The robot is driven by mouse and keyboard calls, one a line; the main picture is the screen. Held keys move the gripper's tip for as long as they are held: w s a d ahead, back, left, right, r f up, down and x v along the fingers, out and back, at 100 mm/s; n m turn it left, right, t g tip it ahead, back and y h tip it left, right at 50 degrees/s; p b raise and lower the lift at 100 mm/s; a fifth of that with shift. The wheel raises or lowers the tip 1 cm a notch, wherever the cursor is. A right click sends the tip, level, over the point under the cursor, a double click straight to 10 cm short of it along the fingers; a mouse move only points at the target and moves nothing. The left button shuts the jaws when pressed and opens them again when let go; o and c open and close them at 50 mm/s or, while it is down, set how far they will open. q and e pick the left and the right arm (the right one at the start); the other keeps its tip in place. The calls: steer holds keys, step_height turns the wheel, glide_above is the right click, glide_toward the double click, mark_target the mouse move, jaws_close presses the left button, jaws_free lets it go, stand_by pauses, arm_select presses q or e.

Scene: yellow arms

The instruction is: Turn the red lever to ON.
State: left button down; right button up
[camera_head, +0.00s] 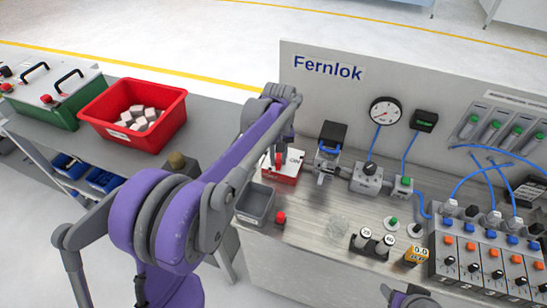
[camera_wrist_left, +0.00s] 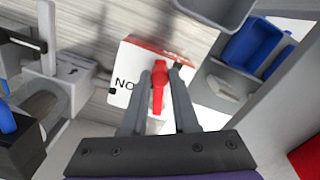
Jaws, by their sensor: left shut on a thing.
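The red lever (camera_wrist_left: 158,88) sits on a white plate (camera_wrist_left: 128,68) on top of a red box (camera_head: 283,177) on the bench. In the head view my left gripper (camera_head: 279,158) reaches down to the plate and partly hides the lever. A grey part of my right arm, probably the right gripper (camera_head: 410,299), shows at the bottom edge; its fingers cannot be made out.
A grey bin (camera_head: 256,203) and a red button (camera_head: 281,218) stand in front of the box. A clamp device (camera_head: 328,150), a gauge (camera_head: 385,111) and valves with blue tubes are to the right. A red crate (camera_head: 132,114) of blocks stands on the left table.

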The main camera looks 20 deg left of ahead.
arm_select(q)
steer(key=d+n, duration=0.1)
steer(key=n, duration=0.1)
steer(key=w+d+n, duration=0.1)
steer(key=shift+w+n, duration=0.15)
steer(key=shift+n, duration=0.25)
steer(key=w+n, duration=0.1)
steer(key=d+n, duration=0.1)
steer(key=n, duration=0.1)
steer(key=shift+w+d, duration=0.25)
steer(key=shift+w, duration=0.1)
steer(key=w+n, duration=0.1)
steer(key=n, duration=0.1)
steer(key=w+d+n, duration=0.1)
steer(key=n, duration=0.1)
steer(key=shift+w+n, duration=0.55)
steer(key=shift+n, duration=0.35)
steer(key=shift+w+n, duration=0.55)
steer(key=shift+n, duration=0.35)
steer(key=c, duration=0.7)
jaws_free()
steer(key=shift+r, duration=0.1)
